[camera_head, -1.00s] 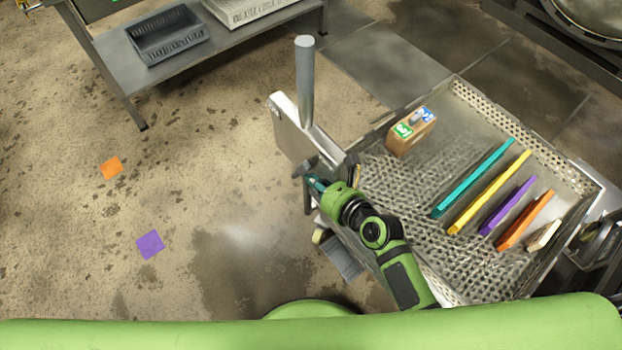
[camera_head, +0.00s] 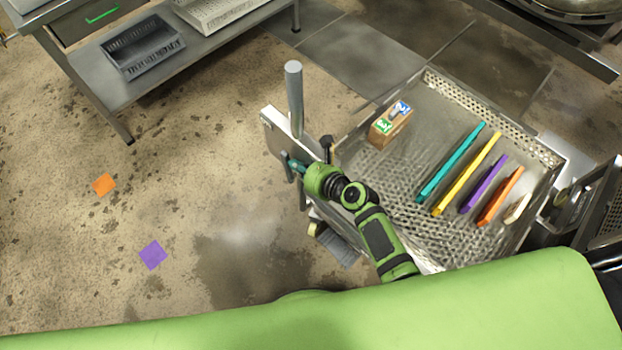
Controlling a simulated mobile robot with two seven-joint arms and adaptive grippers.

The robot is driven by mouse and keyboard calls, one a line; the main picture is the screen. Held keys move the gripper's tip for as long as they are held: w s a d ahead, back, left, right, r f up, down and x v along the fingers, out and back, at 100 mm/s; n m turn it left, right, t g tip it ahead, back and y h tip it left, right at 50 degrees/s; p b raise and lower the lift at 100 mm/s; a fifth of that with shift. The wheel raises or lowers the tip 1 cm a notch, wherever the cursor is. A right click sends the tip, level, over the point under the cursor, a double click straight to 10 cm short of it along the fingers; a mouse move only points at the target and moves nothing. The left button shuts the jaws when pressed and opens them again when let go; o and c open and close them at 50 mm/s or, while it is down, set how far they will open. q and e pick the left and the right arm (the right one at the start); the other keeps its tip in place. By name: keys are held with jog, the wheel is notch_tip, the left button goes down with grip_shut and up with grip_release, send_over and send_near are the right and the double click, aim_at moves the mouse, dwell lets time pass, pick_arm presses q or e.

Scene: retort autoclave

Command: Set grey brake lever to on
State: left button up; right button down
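A thick grey upright bar (camera_head: 295,100), which looks like the grey brake lever, rises from the plate (camera_head: 277,138) at the left end of a metal trolley. It stands almost straight up in the view. Small marks on the plate are too small to read. My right gripper (camera_head: 296,166) is at the plate, just below the foot of the bar and apart from its upper length. The fingers are small and partly hidden by the wrist, so their opening does not show clearly. My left gripper is out of view.
The perforated trolley tray (camera_head: 440,100) holds a small brown box (camera_head: 390,130) and several coloured slabs, such as the teal one (camera_head: 450,163). A steel table (camera_head: 95,75) with grey bins stands at the upper left. The floor left of the trolley is open, with orange and purple squares.

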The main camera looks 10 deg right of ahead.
aim_at(289, 158)
jog(key=shift+w+a+r+p, duration=0.15)
jog(key=shift+w+a+p, duration=0.1)
jog(key=shift+w+a, duration=0.35)
jog(key=shift+w+a+r+p, duration=0.1)
jog(key=shift+w+a+p, duration=0.2)
jog(key=shift+w, duration=0.4)
jog(key=shift+a, duration=0.1)
